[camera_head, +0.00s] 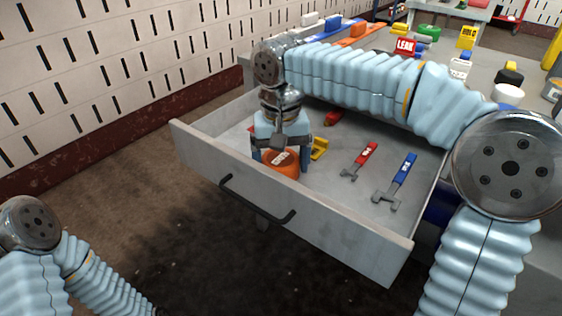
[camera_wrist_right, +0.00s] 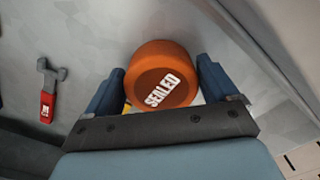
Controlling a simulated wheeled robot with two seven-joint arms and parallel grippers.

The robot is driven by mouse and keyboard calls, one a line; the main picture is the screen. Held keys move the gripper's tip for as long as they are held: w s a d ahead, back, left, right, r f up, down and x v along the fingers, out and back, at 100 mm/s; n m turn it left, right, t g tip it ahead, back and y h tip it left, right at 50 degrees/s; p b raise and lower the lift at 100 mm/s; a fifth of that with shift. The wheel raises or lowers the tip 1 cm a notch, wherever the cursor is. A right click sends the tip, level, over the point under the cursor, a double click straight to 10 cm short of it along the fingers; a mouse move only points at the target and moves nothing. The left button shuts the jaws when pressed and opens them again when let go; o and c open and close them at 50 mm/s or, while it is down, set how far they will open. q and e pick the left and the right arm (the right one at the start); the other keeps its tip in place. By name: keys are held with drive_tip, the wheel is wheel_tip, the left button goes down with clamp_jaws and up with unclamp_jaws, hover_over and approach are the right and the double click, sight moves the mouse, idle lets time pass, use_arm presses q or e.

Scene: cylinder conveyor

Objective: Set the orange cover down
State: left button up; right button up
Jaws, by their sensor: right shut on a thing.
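The orange cover (camera_head: 281,163), a round cap with a white label, is inside the open drawer (camera_head: 330,232) near its front wall. My right gripper (camera_head: 281,152) points down into the drawer and is shut on the cover. In the right wrist view the cover (camera_wrist_right: 162,74) reads "SEALED" and sits between the two blue fingers (camera_wrist_right: 160,85). I cannot tell whether the cover touches the drawer floor. My left arm shows at the lower left, but its gripper is out of view.
A red wrench (camera_head: 360,160), a blue wrench (camera_head: 397,181), a yellow item (camera_head: 319,148) and a red item (camera_head: 333,118) lie in the drawer. The drawer's middle floor has free room. The workbench behind holds several coloured objects and a red "LEAK" sign (camera_head: 405,46).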

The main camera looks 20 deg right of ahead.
sight(281, 161)
drive_tip(key=o, duration=0.8)
drive_tip(key=shift+f, duration=0.1)
wheel_tip(281, 161, up, 12)
drive_tip(key=p, duration=0.3)
